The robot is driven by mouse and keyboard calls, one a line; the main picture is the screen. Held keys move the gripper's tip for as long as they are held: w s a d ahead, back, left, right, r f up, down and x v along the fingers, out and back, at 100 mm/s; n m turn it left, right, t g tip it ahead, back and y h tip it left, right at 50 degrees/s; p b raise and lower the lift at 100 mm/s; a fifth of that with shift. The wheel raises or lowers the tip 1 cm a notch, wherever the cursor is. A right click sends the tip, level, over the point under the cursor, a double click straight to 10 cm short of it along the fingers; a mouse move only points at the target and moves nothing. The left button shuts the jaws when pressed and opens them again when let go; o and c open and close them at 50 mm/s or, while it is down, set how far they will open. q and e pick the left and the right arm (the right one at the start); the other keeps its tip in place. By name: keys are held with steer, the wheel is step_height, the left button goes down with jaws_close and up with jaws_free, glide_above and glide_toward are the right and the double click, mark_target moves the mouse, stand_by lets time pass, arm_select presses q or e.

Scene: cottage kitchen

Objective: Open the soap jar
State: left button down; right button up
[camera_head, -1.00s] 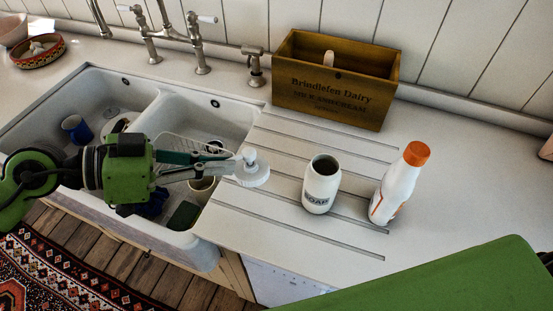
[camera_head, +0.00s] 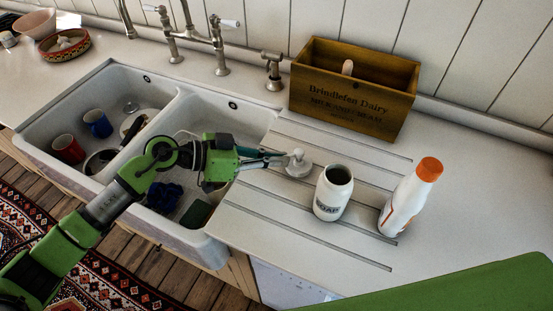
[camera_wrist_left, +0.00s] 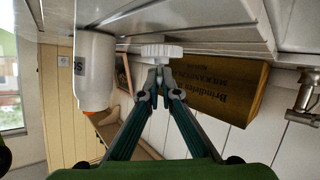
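The soap jar (camera_head: 332,196) is white with dark lettering and stands upright on the drainboard. Its mouth is uncovered and dark inside. Its round white lid (camera_head: 298,168), with a knob on top, is to the left of the jar, at or just above the drainboard; I cannot tell if it touches. My left gripper (camera_head: 289,158) reaches in from the left, its fingertips closed around the lid's knob. In the left wrist view, which is upside down, the lid (camera_wrist_left: 161,51) is at the fingertips and the jar (camera_wrist_left: 93,80) stands to the left. My right gripper is not in view.
A white bottle with an orange cap (camera_head: 407,202) stands right of the jar. A wooden crate (camera_head: 350,98) stands behind. The double sink (camera_head: 176,108), with cups and dishes, lies left. The counter to the right of the crate is clear.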

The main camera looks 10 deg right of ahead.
arm_select(q)
steer(key=shift+f, duration=0.4)
steer(key=shift+f, duration=0.1)
steer(key=c, duration=2.3)
jaws_free()
steer(key=b+v, duration=0.1)
steer(key=v, duration=1)
steer(key=shift+a+b, duration=0.1)
steer(key=shift+b, duration=0.25)
steer(key=shift+a+r, duration=0.25)
steer(key=shift+a, duration=0.15)
